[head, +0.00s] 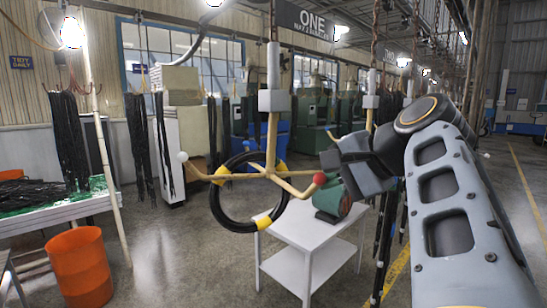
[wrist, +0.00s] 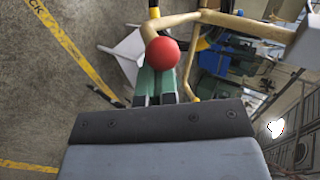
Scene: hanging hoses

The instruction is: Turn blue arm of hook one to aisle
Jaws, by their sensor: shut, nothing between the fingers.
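Hook one is a tan branched hook (head: 271,172) hanging from a post under the ONE sign (head: 303,18). One arm ends in a red ball (head: 319,178), another in a white ball (head: 183,156). I cannot make out a blue arm. A black hose coil (head: 213,205) with yellow bands hangs on the hook. My gripper (head: 328,158) is shut and empty, close to the red ball on its right side. In the wrist view the red ball (wrist: 162,53) shows just beyond the fingers (wrist: 158,85); I cannot tell whether they touch.
A white table (head: 305,240) with a green motor (head: 333,200) stands below the hook. An orange bin (head: 78,268) and a bench with black hoses are at the left. More hoses hang behind. A yellow floor line (head: 390,275) runs at the right.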

